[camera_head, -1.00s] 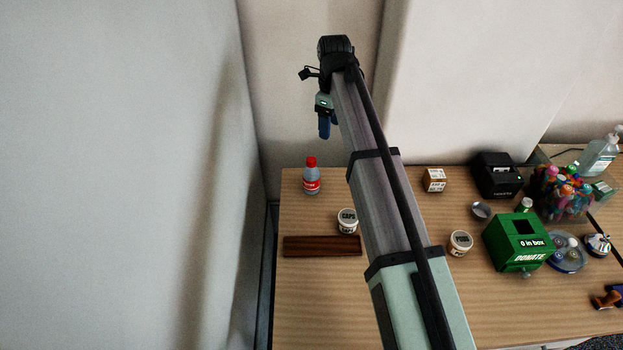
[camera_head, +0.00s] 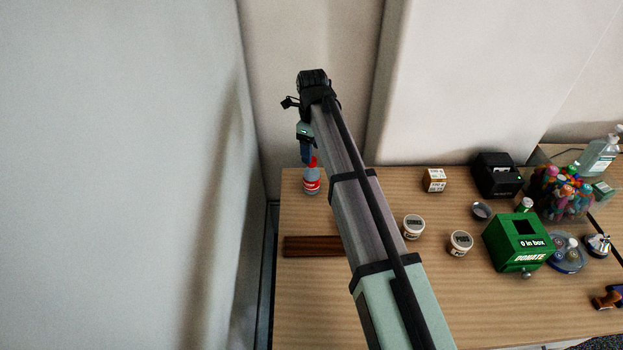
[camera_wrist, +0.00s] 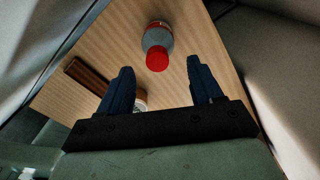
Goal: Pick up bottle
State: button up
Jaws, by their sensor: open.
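The bottle (camera_head: 311,183) has a red cap and a red label and stands upright near the back left corner of the desk. In the wrist view the bottle (camera_wrist: 157,45) is seen from above, cap toward me, ahead of the fingertips and about midway between them. My gripper (camera_head: 306,155) points down just above the bottle in the head view, its blue fingers overlapping the cap there. In the wrist view my gripper (camera_wrist: 163,78) is open and empty, fingers spread wide. I cannot tell whether a finger touches the cap.
A dark wooden bar (camera_head: 313,246) lies in front of the bottle. Two white tubs (camera_head: 413,227) stand right of my arm. Walls stand close behind and left.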

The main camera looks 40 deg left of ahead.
aim_at(312, 176)
jog(key=shift+s+f, duration=0.2)
jog(key=shift+f, duration=2.4)
grip_shut()
